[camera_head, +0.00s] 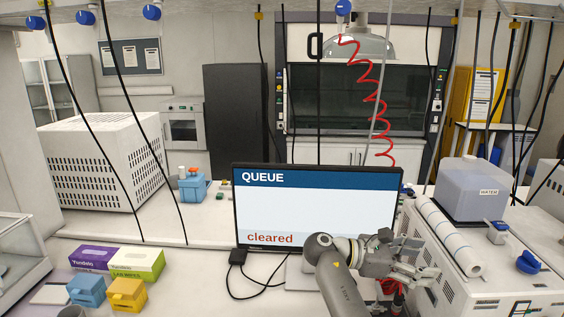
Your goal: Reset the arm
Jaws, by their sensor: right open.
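My right arm (337,270) reaches up from the bottom edge, right of the middle, in front of the lower right part of the monitor. Its gripper (428,263) points right, with its fingers apart and nothing visible between them. It is in front of the white machine on the right; I cannot tell whether it touches it. The monitor (318,208) shows "QUEUE" and "cleared". My left gripper is not in view.
Blue (87,290) and yellow (127,294) small boxes and two wipes cartons (137,262) are at the lower left. A water container (471,190) and a paper roll (449,238) sit on the right machine. Black cables hang across the view.

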